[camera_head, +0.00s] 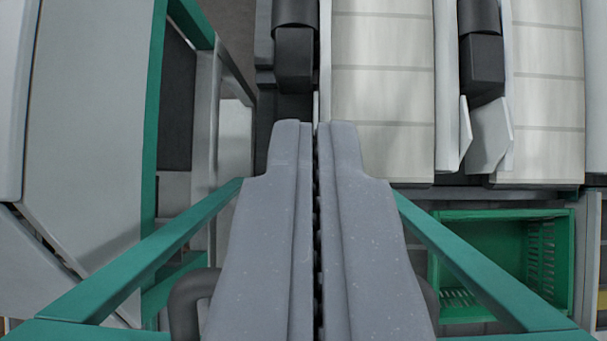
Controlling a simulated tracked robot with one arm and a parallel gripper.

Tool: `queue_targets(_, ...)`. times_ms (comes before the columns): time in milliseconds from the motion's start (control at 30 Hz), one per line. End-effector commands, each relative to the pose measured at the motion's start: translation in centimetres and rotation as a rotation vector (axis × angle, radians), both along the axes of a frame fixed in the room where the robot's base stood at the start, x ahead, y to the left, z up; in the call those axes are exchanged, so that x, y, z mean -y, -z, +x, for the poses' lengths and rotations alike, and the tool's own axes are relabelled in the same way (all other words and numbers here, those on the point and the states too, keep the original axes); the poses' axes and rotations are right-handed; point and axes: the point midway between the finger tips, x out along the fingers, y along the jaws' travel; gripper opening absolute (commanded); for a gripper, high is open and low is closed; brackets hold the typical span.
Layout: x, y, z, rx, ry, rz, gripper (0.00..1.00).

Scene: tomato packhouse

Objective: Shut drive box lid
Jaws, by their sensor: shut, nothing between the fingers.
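My gripper (316,128) is in the middle of the view, its two grey fingers shut against each other with nothing between them. It points up the picture, its tips just below a dark block (295,60) beside the slatted belt. I cannot tell for sure which part is the drive box lid. A large flat grey panel (85,120) stands at the left, apart from my gripper. Right of it is a green-edged frame (154,120) with a dark recess (176,105). My fingers hide what lies below them.
Pale slatted belts (383,90) run up the picture at centre and right, split by a grey divider (447,80). Angled grey plates (490,135) stand by a second dark block (482,68). A green crate (480,213), empty where visible, sits at lower right.

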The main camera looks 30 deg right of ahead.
Motion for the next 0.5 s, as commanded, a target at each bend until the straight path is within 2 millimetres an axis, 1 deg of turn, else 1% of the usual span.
queue_targets(67,0.6,0.8,0.4,-0.004,0.002,0.001,0.00)
queue_targets(367,-0.8,1.3,-0.9,0.000,0.000,-0.002,0.00)
queue_targets(500,-1.4,1.8,-1.6,-0.004,0.001,-0.002,0.00)
